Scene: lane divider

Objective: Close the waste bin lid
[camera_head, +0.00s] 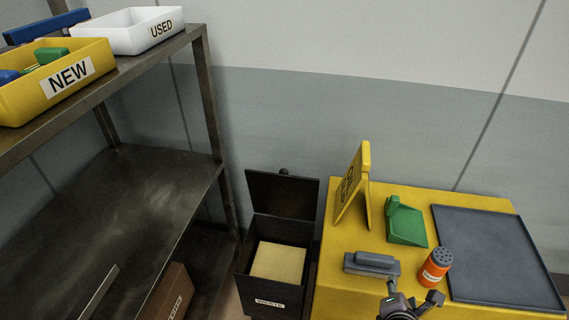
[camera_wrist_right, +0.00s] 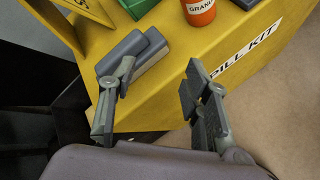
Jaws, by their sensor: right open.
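The dark waste bin (camera_head: 262,300) stands on the floor between the shelf and the yellow cabinet in the head view, with a WASTE label on its front. Its lid (camera_head: 283,193) is open and stands upright at the back. A pale yellow block or pad (camera_head: 278,262) shows inside the bin. My right gripper (camera_head: 412,302) is at the bottom of the head view, right of the bin, by the cabinet's front. In the right wrist view my right gripper (camera_wrist_right: 160,100) is open, with nothing between its fingers. My left gripper is not in view.
The yellow cabinet (camera_head: 340,292) carries a yellow wet-floor sign (camera_head: 353,187), a green dustpan-like piece (camera_head: 406,225), a grey block (camera_head: 372,265), an orange shaker (camera_head: 435,267) and a dark tray (camera_head: 490,255). A metal shelf (camera_head: 120,200) at left holds yellow NEW and white USED bins.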

